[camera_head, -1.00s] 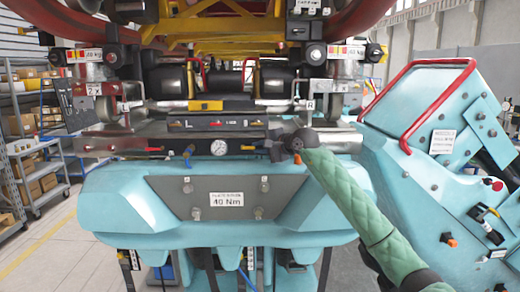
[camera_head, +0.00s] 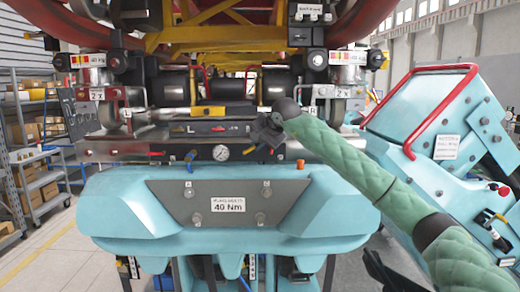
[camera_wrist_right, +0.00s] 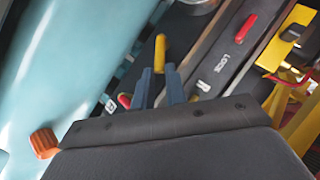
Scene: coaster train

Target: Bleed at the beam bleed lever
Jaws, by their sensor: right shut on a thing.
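A small yellow lever (camera_head: 248,151) sits on the steel beam below the black panel, just right of the round gauge. No readable label names it as the beam bleed lever. My right gripper (camera_head: 258,143) comes in from the right and reaches this lever. In the right wrist view, the gripper's two blue-grey fingers (camera_wrist_right: 160,76) are shut on the yellow lever (camera_wrist_right: 160,50), whose tip sticks out beyond them. The gripper body hides the lever's base in the head view. My left gripper is not in view.
A white gauge (camera_head: 221,153), a blue lever (camera_head: 191,156) and a red lever (camera_head: 157,154) line the beam to the left. An orange knob (camera_head: 300,164) is close to my right arm. The teal housing (camera_head: 130,205) lies below. A red-railed teal console (camera_head: 430,110) stands right.

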